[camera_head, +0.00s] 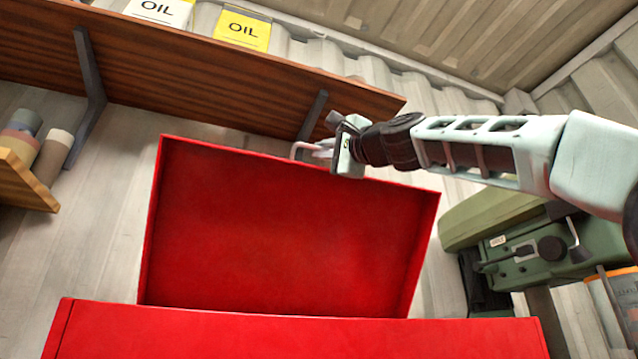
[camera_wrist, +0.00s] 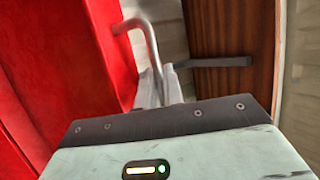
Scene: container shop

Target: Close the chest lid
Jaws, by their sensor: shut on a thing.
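The red chest lid (camera_head: 285,230) stands raised behind the red chest body (camera_head: 300,335), its hollow inner side facing the head camera. A light metal handle (camera_head: 297,150) sits at the lid's upper edge. My gripper (camera_head: 325,148) is at that edge, shut on the handle. In the wrist view the bent handle bar (camera_wrist: 148,40) runs down between my gripper's fingers (camera_wrist: 160,88), with the red lid (camera_wrist: 70,70) to the left. The inside of the chest body is out of view.
A wooden shelf (camera_head: 200,75) with two oil cans (camera_head: 243,29) runs above the lid, its dark bracket (camera_head: 313,115) close to my gripper. A green machine (camera_head: 520,245) stands at the right. A small wooden shelf (camera_head: 25,180) with cylinders is at the left.

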